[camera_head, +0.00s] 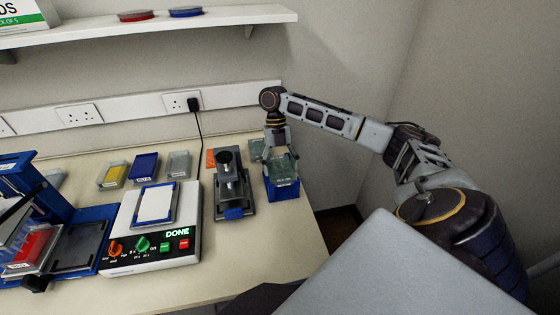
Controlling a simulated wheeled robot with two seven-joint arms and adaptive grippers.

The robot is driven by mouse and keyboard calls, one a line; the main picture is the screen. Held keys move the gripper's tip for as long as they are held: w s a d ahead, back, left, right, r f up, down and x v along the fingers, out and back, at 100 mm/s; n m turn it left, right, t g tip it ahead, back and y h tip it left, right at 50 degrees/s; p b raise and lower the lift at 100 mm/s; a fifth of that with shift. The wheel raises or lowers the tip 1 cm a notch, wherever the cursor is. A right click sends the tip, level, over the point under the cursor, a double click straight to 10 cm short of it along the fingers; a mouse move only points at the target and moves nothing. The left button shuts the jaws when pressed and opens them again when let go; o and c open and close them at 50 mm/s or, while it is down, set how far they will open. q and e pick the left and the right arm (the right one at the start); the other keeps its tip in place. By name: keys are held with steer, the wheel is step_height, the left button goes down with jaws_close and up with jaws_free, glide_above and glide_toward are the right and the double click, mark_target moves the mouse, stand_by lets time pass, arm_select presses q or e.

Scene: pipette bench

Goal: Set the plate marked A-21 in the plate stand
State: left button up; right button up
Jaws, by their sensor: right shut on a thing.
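My right gripper (278,142) reaches down from above at the back right of the bench. It is shut on a clear greenish plate (284,171) with a small pale label too small to read. The plate is at the top of a blue stand (283,193) near the bench's right edge. I cannot tell whether it rests fully in the stand or is held just above it. My left gripper is not in view.
A grey device with an upright post (229,188) stands close left of the stand. Further left are a white machine reading DONE (151,251), small plates in yellow (112,175) and blue (145,168), and a blue apparatus (52,190). A shelf (150,27) hangs above.

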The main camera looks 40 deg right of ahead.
steer(key=shift+f, duration=2.5)
steer(key=shift+f, duration=0.15)
steer(key=o, duration=1.1)
steer(key=v, duration=1)
steer(key=shift+a, duration=0.1)
steer(key=shift+p+v, duration=0.35)
steer(key=shift+v, duration=0.85)
